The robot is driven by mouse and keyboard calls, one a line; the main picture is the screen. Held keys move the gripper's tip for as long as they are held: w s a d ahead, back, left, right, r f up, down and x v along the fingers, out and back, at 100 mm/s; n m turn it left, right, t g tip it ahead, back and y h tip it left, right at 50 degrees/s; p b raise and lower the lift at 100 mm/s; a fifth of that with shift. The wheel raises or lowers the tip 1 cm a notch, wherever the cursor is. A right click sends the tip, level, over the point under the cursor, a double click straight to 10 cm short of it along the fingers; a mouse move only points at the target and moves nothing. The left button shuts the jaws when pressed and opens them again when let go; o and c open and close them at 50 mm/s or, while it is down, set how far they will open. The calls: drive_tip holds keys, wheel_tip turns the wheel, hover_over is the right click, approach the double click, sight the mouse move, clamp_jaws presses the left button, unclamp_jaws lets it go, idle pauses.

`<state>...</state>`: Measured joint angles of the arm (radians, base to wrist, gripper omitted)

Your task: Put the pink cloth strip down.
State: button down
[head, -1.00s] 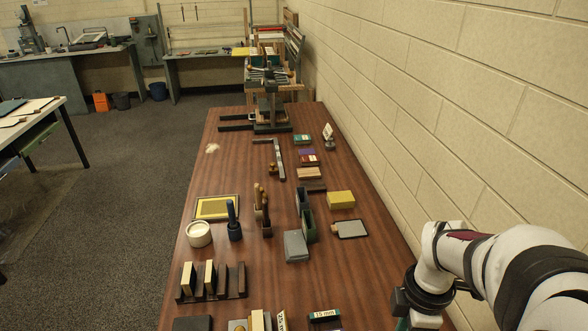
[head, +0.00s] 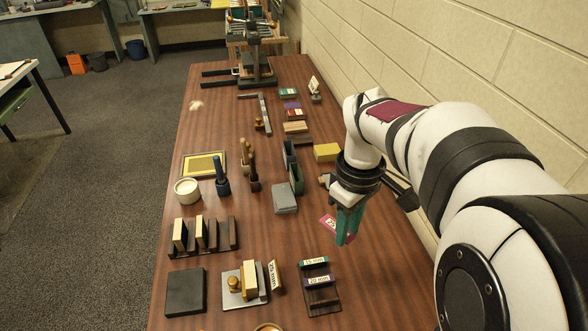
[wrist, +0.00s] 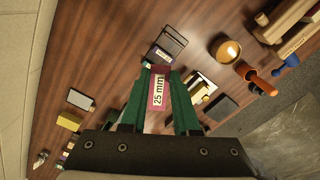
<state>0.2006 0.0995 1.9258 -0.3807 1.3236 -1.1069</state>
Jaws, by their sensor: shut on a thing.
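The pink cloth strip (head: 327,222) is dark pink with a white label. In the wrist view the strip (wrist: 158,76) reads "25 mm" and lies between the two green fingers. My gripper (head: 346,236) is shut on it, above the right part of the brown table (head: 385,290). The fingers point down in the head view and hide part of the strip. In the wrist view my gripper (wrist: 162,72) shows the strip's pink end by the fingertips.
A dark rack (head: 322,300) with teal and purple labelled strips stands in front of my gripper. A grey plate with blocks (head: 232,300) and a dark slab (head: 186,292) lie to its left. A grey block (head: 285,199) is behind left. Bare table lies right of the rack.

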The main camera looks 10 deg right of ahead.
drive_tip(key=s+d+f+n, duration=0.7)
drive_tip(key=s+f+n, duration=0.2)
drive_tip(key=s+n, duration=0.1)
drive_tip(key=shift+s+d+n, duration=0.25)
drive_tip(key=shift+d+n, duration=0.15)
drive_tip(key=shift+n, duration=0.5)
drive_tip(key=shift+f, duration=0.1)
hover_over(334, 299)
wheel_tip(334, 299, down, 7)
drive_tip(key=shift+s+d+r, duration=0.15)
drive_tip(key=f, duration=0.3)
drive_tip(key=shift+a+f, duration=0.2)
drive_tip(key=shift+f, duration=0.15)
drive_tip(key=shift+w+f, duration=0.1)
drive_tip(key=shift+w, duration=0.1)
drive_tip(key=shift+f, duration=0.1)
